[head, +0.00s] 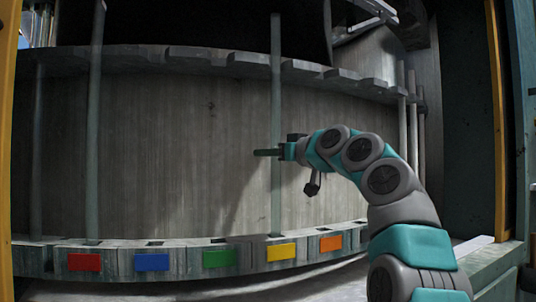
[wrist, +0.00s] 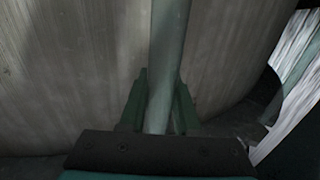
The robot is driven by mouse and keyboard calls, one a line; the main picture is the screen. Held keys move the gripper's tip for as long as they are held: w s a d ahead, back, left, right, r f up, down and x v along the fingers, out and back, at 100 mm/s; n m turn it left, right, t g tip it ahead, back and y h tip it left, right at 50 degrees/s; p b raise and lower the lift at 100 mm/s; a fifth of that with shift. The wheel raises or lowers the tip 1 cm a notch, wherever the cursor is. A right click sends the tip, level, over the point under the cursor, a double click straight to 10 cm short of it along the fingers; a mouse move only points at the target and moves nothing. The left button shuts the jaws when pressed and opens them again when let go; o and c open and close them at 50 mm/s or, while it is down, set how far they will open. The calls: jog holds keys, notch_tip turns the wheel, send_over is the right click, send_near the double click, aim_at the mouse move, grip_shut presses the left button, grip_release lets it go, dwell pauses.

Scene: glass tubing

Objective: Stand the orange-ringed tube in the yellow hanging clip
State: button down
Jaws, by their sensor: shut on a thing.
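My gripper (head: 270,153) is shut on a long, thin grey-green tube (head: 276,110), about midway up it. The tube stands upright; no orange ring can be made out on it. Its top rises past the scalloped upper rail (head: 190,58), and its lower end is at the lower rail just above the yellow plate (head: 281,252). I cannot tell whether it sits in a clip or only in front of the rails. In the wrist view the tube (wrist: 168,55) runs between the two green fingers of my gripper (wrist: 160,100).
Red (head: 84,262), blue (head: 152,262), green (head: 218,258) and orange (head: 331,243) plates mark the lower rail. Another tube (head: 95,130) stands above the red plate. Several pale tubes stand at the right behind my arm. A yellow post (head: 497,120) edges the right side.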

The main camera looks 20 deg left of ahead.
jog(key=c, duration=0.5)
grip_release()
jog(key=shift+c, duration=0.2)
jog(key=b+v, duration=0.1)
jog(key=v, duration=0.6)
jog(key=shift+d, duration=0.35)
jog(key=shift+s, duration=0.2)
